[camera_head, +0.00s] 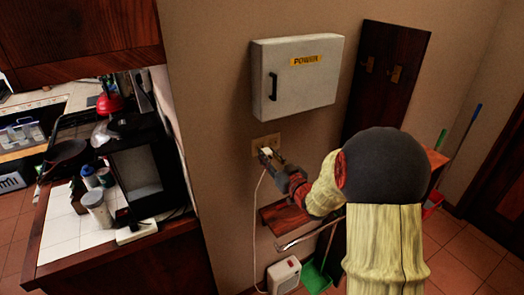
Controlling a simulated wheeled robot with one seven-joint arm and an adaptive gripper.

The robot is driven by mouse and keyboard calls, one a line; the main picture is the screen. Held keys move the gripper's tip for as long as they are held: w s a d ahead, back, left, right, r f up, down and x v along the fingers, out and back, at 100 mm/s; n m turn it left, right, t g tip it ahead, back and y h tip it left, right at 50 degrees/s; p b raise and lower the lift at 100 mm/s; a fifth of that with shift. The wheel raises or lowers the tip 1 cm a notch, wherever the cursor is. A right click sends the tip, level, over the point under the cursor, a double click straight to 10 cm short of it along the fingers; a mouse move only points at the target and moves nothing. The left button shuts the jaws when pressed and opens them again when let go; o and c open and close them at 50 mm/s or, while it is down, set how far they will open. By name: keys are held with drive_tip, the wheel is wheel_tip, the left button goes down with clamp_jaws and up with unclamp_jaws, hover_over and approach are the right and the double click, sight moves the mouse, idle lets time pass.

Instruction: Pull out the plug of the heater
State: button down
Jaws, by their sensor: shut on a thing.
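The heater's plug (266,151) is a small light piece at the wall socket (265,141), below the power box. My gripper (267,156) is shut on the plug, and its fingers partly hide it. I cannot tell whether the plug is fully seated in the socket. A white cord (256,215) hangs from the plug down along the wall. The white heater (284,274) stands on the floor below, near the cord's lower end.
A grey power box (298,80) is on the wall above the socket. A counter with a black appliance (141,175) and jars stands at left. A small wooden shelf (284,217) and a green dustpan (315,277) are below my arm. Tiled floor is open at right.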

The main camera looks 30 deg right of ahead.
sight(269, 156)
drive_tip(key=shift+s, duration=1.55)
drive_tip(key=shift+d, duration=0.1)
